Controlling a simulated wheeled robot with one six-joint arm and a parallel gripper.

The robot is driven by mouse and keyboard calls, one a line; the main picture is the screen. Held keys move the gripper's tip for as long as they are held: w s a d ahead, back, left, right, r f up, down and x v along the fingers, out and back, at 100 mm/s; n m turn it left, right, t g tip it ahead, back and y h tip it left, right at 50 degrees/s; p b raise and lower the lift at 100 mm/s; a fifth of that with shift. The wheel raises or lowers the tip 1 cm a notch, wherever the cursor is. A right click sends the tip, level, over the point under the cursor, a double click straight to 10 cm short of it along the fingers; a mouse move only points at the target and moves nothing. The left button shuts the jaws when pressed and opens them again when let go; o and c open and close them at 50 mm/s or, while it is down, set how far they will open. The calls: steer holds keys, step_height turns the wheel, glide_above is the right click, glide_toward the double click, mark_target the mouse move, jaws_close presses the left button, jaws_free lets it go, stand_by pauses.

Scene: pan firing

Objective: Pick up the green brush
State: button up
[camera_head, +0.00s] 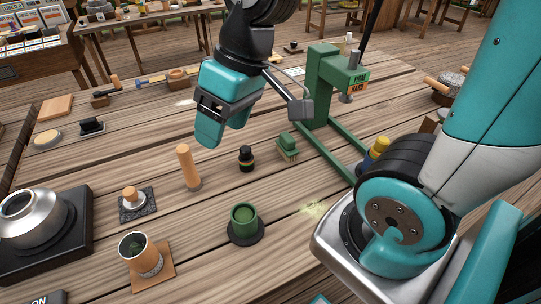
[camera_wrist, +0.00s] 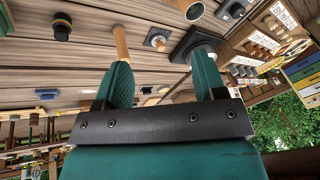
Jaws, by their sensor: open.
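In the wrist view the two fingers of my gripper (camera_wrist: 162,70) are spread over the table. I cannot make out the brush in that view.
A small black jar (camera_head: 246,158) and an upright wooden handle (camera_head: 188,168) stand close left of the brush. A green cup (camera_head: 244,224) sits in front. The green press (camera_head: 322,85) rises behind, and a yellow-topped item (camera_head: 379,147) stands at right. Table boards between these are bare.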

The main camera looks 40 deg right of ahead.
steer(key=w+d+f+m+t+h+b, duration=0.1)
steer(key=w+d+f+m+b, duration=0.1)
steer(key=w+d+f, duration=0.3)
steer(key=w+d+f+m+t+h+b, duration=0.1)
steer(key=w+d+f+m+b, duration=0.15)
steer(key=d, duration=0.45)
steer(key=m+h+b, duration=0.2)
steer(key=m+h, duration=0.1)
glide_toward(288, 137)
steer(key=x, duration=0.4)
steer(key=shift+w+a+f, duration=0.15)
steer(key=shift+f, duration=0.1)
steer(key=shift+t, duration=0.3)
steer(key=shift+p+x, duration=0.65)
steer(key=shift+x, duration=2.35)
steer(key=shift+c, duration=0.2)
steer(key=c, duration=1)
